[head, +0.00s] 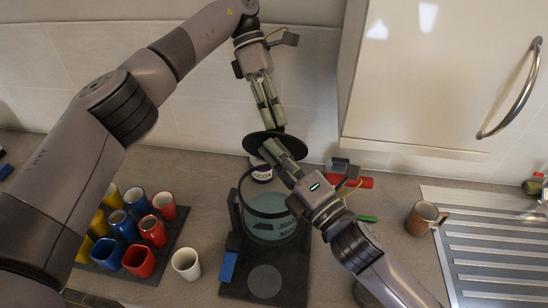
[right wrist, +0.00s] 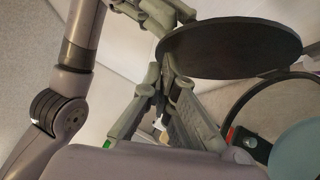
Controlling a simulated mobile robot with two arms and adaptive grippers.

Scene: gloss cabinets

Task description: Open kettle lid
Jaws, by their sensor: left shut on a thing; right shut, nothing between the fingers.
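The kettle (head: 266,203) is a clear cylinder holding blue liquid, standing on a dark base. Its round black lid (head: 254,143) is raised and tilted above the rim at the back; I cannot tell whether it is still joined there. The lid also shows as a dark disc in the right wrist view (right wrist: 235,46), with the open rim (right wrist: 268,100) below it. My left gripper (head: 273,124) comes from above and is shut on the lid's upper edge. My right gripper (head: 272,152) is shut and empty, close in front of the lid; whether it touches is unclear.
A tray with several coloured cups (head: 130,228) and a white cup (head: 186,263) stand left of the kettle. A white jar (head: 262,172) and a red object (head: 358,181) are behind. A brown mug (head: 422,218) and a metal drainer (head: 490,250) are right. A cabinet (head: 440,80) hangs upper right.

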